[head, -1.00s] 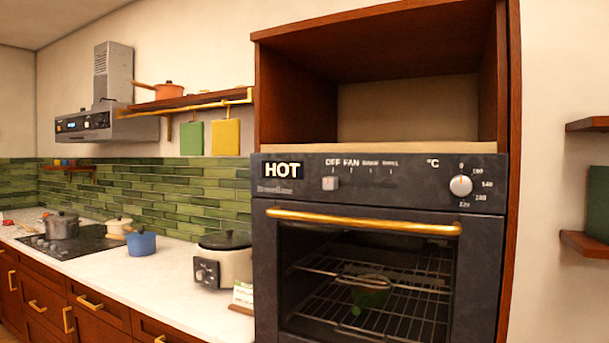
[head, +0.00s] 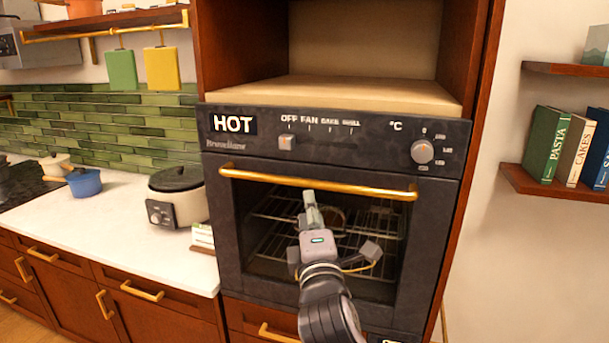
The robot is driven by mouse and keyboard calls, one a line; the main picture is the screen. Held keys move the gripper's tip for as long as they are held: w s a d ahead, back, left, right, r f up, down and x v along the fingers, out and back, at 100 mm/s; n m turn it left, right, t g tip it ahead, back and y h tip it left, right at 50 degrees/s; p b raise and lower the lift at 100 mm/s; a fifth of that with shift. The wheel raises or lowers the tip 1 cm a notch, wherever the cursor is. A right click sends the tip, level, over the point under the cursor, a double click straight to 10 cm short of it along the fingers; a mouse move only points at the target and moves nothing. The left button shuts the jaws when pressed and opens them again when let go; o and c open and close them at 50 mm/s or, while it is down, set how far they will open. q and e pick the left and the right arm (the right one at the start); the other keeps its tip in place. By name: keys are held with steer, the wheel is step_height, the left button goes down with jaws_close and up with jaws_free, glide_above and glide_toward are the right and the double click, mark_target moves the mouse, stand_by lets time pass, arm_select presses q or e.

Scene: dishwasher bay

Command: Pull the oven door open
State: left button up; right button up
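The dark oven front carries a HOT sign, a slider and a round knob. Its oven door (head: 226,235) is shut, with a glass window showing wire racks inside. The gold bar handle (head: 270,181) runs across the door's top. My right gripper (head: 340,225) is in front of the window, just below the middle of the handle. Its fingers look spread apart with nothing between them. One finger points up close to the handle; I cannot tell whether it touches. The gripper hides part of the window and what is inside. My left gripper is out of view.
An empty wooden niche (head: 350,92) is above the oven. On the left, a white counter (head: 125,215) holds a rice cooker (head: 176,197) and a blue pot (head: 84,183). Shelves with books (head: 548,145) hang on the right wall.

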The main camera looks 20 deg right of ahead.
mark_target(306, 186)
steer(key=p+x, duration=0.2)
steer(key=x, duration=0.8)
steer(key=shift+p, duration=0.3)
jaws_close()
